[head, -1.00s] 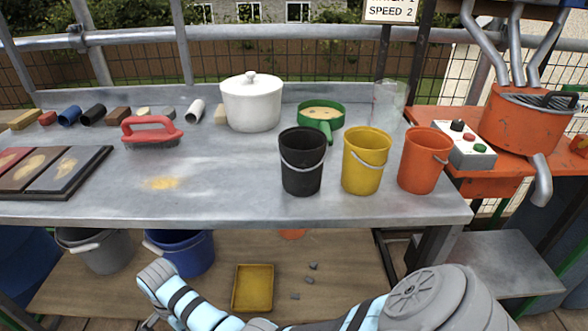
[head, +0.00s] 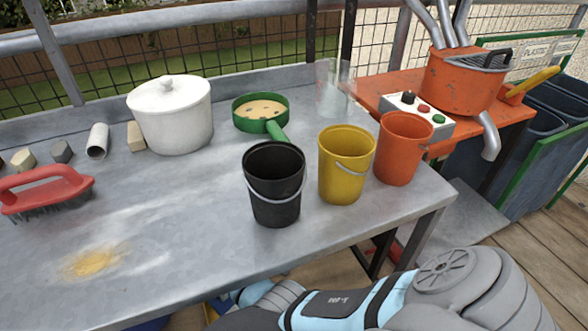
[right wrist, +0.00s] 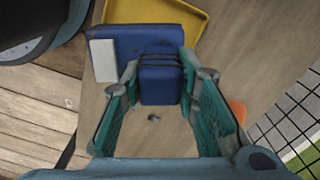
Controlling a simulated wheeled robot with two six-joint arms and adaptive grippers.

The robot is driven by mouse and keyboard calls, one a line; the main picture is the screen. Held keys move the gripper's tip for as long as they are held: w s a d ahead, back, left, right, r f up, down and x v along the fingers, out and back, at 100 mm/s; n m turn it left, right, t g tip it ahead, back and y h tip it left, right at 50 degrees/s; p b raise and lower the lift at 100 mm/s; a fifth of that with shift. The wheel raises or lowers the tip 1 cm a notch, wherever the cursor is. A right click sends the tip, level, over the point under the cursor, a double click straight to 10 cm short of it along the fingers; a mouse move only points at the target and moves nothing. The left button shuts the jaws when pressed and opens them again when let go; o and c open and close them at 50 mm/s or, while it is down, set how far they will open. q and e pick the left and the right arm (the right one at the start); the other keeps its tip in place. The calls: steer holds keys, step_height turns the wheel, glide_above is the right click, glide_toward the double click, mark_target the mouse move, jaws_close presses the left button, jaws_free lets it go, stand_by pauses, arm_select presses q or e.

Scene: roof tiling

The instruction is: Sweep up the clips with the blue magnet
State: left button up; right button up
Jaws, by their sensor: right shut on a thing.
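In the right wrist view my right gripper (right wrist: 159,75) is shut on a blue block-shaped part of the blue magnet (right wrist: 128,42), between its teal finger pads. The magnet is wide, with a pale section at its left end. A small grey piece (right wrist: 153,118), probably a clip, lies on the brown board below, between the fingers in the picture. Whether other clips lie under the magnet is hidden. In the head view my right arm crosses the bottom edge, but its gripper is hidden. My left gripper is not in view.
A yellow tray (right wrist: 190,14) lies on the board beyond the magnet. A dark rounded container stands at upper left. Above, the grey table (head: 180,235) carries black (head: 273,195), yellow (head: 343,175) and orange (head: 400,150) buckets, a white pot (head: 172,120) and a red brush (head: 45,190).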

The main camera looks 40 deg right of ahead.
arm_select(q)
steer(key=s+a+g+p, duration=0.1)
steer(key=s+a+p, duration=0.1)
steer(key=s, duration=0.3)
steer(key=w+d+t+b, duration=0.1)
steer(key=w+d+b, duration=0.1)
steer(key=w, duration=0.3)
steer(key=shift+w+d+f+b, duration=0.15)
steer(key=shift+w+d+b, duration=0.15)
steer(key=shift+b, duration=0.35)
arm_select(e)
steer(key=s+d+f, duration=0.2)
steer(key=d+f, duration=0.1)
steer(key=d, duration=0.6)
steer(key=s+d+f+m, duration=0.1)
steer(key=s+d+f, duration=0.2)
steer(key=d, duration=0.6)
steer(key=shift+d+f, duration=0.15)
steer(key=shift+f, duration=0.65)
arm_select(q)
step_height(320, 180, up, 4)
steer(key=p, duration=0.4)
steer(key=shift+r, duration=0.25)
arm_select(e)
step_height(320, 180, up, 4)
steer(key=shift+d+f, duration=0.1)
steer(key=shift+f, duration=0.1)
